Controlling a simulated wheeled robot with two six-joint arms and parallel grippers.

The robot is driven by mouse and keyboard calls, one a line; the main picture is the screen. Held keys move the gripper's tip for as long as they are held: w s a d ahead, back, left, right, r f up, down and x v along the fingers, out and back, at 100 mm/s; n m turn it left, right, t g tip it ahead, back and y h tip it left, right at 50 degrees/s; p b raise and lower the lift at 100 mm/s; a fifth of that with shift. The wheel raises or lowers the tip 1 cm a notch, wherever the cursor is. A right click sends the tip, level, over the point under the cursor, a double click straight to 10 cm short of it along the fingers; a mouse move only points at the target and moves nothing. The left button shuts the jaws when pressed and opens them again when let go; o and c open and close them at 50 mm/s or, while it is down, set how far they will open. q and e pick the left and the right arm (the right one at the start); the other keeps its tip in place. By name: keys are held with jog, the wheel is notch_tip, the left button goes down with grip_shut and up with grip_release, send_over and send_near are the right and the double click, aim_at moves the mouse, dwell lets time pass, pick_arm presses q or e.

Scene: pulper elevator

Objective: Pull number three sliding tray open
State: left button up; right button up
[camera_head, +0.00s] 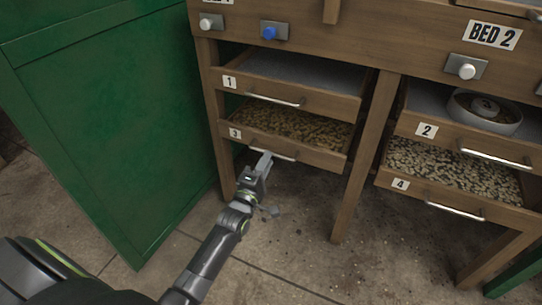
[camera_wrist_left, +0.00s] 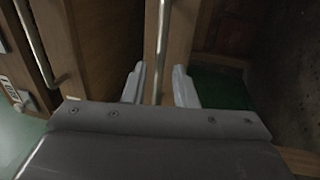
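The number three sliding tray (camera_head: 290,148) is the lower left tray in the wooden frame, labelled 3 and filled with brown beans. It looks pushed in under tray 1. Its metal handle (camera_head: 285,156) runs along the front. My left gripper (camera_head: 262,160) is at the left part of this handle. In the left wrist view, my left gripper (camera_wrist_left: 158,88) is open, with the handle bar (camera_wrist_left: 161,45) between its two fingers and gaps on both sides. My right gripper is not in view.
Tray 1 (camera_head: 285,99) with its own handle sits just above. Trays 2 (camera_head: 470,150) and 4 (camera_head: 450,196) are to the right, with a round bowl (camera_head: 484,112) on tray 2. A green cabinet (camera_head: 110,120) stands close on the left.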

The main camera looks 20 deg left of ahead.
pick_arm(q)
jog(key=shift+w+r, duration=0.2)
jog(key=shift+w, duration=0.75)
jog(key=shift+w+r, duration=0.2)
jog(key=shift+w, duration=0.7)
jog(key=shift+c, duration=0.3)
grip_shut()
